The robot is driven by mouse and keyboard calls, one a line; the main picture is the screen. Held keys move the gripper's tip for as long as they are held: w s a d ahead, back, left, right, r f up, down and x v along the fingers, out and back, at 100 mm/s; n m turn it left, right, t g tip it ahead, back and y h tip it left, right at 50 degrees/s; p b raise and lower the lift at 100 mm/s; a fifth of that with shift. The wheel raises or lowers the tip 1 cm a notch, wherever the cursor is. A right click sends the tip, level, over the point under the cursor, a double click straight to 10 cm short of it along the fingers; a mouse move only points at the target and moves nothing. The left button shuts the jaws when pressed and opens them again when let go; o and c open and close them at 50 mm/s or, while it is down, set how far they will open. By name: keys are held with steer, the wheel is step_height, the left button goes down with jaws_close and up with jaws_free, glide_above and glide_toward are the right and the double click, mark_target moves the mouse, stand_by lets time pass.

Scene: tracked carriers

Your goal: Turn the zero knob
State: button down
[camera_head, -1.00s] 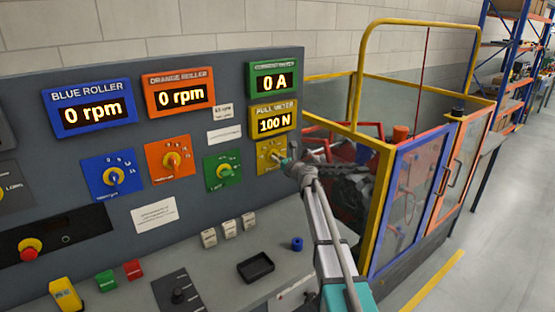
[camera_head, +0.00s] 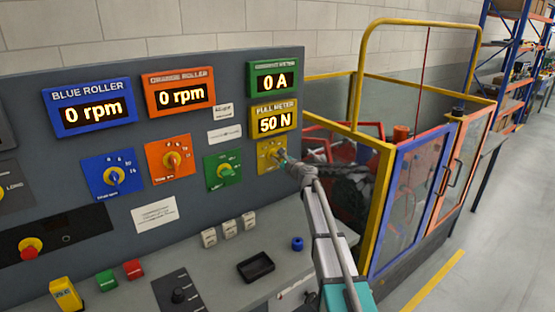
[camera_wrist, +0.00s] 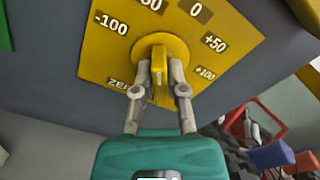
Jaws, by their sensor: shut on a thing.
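The yellow zero knob (camera_wrist: 158,62) sits on a yellow scale plate (camera_wrist: 205,18) marked from -100 to +100, partly cut off at the top of the wrist view. In the head view the knob (camera_head: 272,153) is on the panel's right side, under the yellow pull meter (camera_head: 274,118), which reads 50 N. My gripper (camera_wrist: 159,84) is shut on the knob's raised grip, one finger on each side. It also shows in the head view (camera_head: 283,157), at the plate. The fingers hide part of the ZERO label and the plate's lower edge.
Blue (camera_head: 114,175), orange (camera_head: 171,160) and green (camera_head: 223,171) knob plates sit left of it. A yellow-framed guarded machine (camera_head: 385,150) stands close on the right.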

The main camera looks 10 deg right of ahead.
steer(key=n, duration=0.4)
steer(key=shift+f+n, duration=0.1)
steer(key=shift+n, duration=0.2)
steer(key=n, duration=0.4)
steer(key=shift+a, duration=0.1)
steer(key=shift+n, duration=0.3)
steer(key=c, duration=0.7)
jaws_free()
steer(key=shift+f, duration=0.1)
steer(key=shift+s, duration=0.15)
steer(key=v, duration=1.1)
steer(key=shift+s+d, duration=0.3)
